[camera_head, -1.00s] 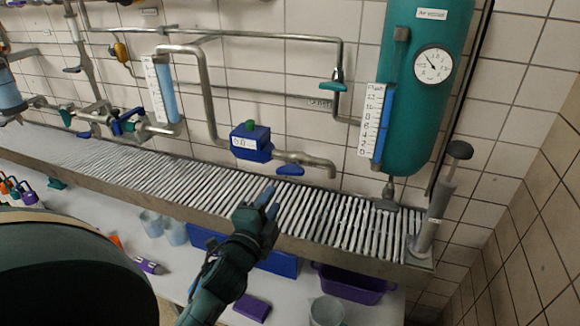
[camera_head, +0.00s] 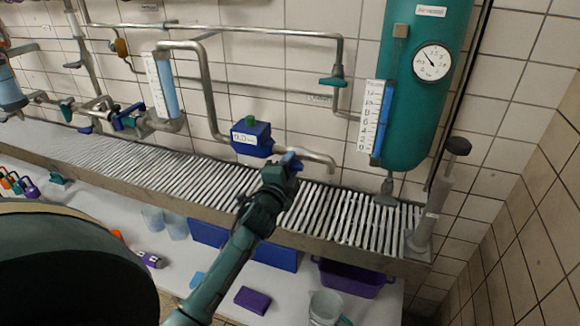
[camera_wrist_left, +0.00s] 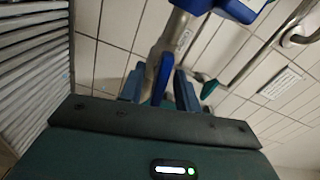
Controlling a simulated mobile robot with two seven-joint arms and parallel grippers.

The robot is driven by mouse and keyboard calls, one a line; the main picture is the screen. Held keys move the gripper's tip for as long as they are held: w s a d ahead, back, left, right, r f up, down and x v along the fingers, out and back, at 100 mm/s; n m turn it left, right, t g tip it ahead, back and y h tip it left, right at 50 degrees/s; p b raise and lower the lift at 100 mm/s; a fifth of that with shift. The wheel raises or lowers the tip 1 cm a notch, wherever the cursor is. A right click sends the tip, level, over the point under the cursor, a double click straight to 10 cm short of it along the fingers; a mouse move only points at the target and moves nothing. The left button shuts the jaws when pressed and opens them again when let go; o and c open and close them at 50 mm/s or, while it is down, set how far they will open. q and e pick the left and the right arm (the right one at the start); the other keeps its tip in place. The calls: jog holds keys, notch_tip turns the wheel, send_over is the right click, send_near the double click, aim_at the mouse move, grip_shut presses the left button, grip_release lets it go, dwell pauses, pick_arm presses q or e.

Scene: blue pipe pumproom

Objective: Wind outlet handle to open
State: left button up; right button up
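The blue outlet handle (camera_head: 290,160) sits under the outlet pipe (camera_head: 312,156), just right of the blue meter box (camera_head: 250,138) with its small display. My left gripper (camera_head: 282,168) is up at the handle and covers part of it. In the left wrist view the blue handle (camera_wrist_left: 164,78) stands between the two fingers of my left gripper (camera_wrist_left: 160,88), with narrow gaps seeming to show on both sides. The fingers look open around it. The pipe (camera_wrist_left: 172,38) runs above the handle there. My right gripper is in neither view.
A slatted metal grating (camera_head: 330,218) runs below the pipes along the tiled wall. A teal pressure vessel (camera_head: 405,110) with a round gauge (camera_head: 432,62) stands to the right. A purple bin (camera_head: 350,280) and a blue bin (camera_head: 275,258) sit under the grating.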

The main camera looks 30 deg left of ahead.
pick_arm(q)
grip_shut()
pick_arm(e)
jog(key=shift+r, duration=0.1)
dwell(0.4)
